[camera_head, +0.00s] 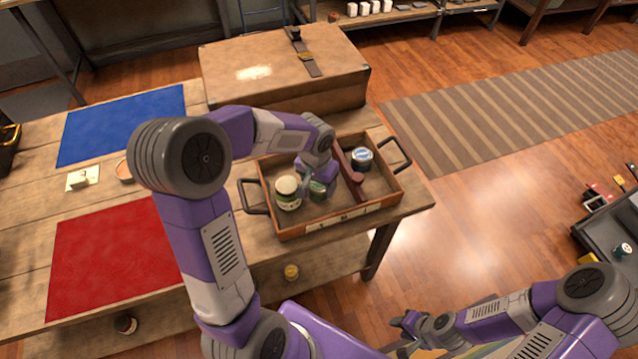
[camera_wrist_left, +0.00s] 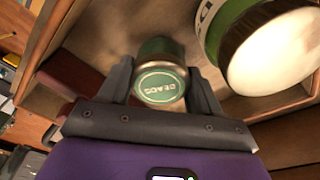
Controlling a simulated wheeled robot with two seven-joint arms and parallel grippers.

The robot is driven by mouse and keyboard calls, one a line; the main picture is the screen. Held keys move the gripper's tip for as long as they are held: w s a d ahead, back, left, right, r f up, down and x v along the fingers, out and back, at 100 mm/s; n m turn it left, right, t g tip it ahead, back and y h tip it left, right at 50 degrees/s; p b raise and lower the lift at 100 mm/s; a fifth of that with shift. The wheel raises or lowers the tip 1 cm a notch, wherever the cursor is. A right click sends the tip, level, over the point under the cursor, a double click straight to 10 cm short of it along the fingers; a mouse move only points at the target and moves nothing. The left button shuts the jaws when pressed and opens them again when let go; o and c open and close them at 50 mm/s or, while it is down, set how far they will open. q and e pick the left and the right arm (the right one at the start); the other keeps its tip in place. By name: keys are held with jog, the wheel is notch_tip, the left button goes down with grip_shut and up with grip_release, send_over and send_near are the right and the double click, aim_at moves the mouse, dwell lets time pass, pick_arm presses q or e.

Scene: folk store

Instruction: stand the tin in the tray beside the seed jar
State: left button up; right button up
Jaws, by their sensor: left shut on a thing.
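The green tin (camera_wrist_left: 160,84), with a lettered green lid, sits between the fingers of my left gripper (camera_head: 318,182). The gripper is shut on it, inside the left compartment of the wooden tray (camera_head: 345,217). The tin (camera_head: 318,190) appears upright and low in the tray; I cannot tell if it touches the floor. The jar with a cream lid and green label (camera_head: 287,193) stands just left of the tin, and its lid (camera_wrist_left: 275,55) fills the upper right of the wrist view. My right gripper (camera_head: 412,325) is away at the lower middle, its fingers unclear.
A red-brown divider (camera_head: 347,170) splits the tray, with a blue-and-white tin (camera_head: 362,157) on its right. The tray has dark side handles. A wooden chest (camera_head: 285,75) stands behind. A blue mat (camera_head: 122,122) and a red mat (camera_head: 112,255) lie left on the table.

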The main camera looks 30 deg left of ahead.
aim_at(316, 186)
pick_arm(q)
jog(key=shift+f, duration=0.2)
jog(key=o, duration=1.1)
jog(key=shift+r, duration=0.1)
jog(key=shift+r, duration=0.1)
jog(key=shift+r, duration=0.4)
notch_tip(316, 186, up, 11)
jog(key=s+p, duration=0.1)
jog(key=p, duration=0.2)
jog(key=shift+s+p, duration=0.25)
jog(key=shift+p, duration=0.15)
jog(key=shift+r, duration=0.1)
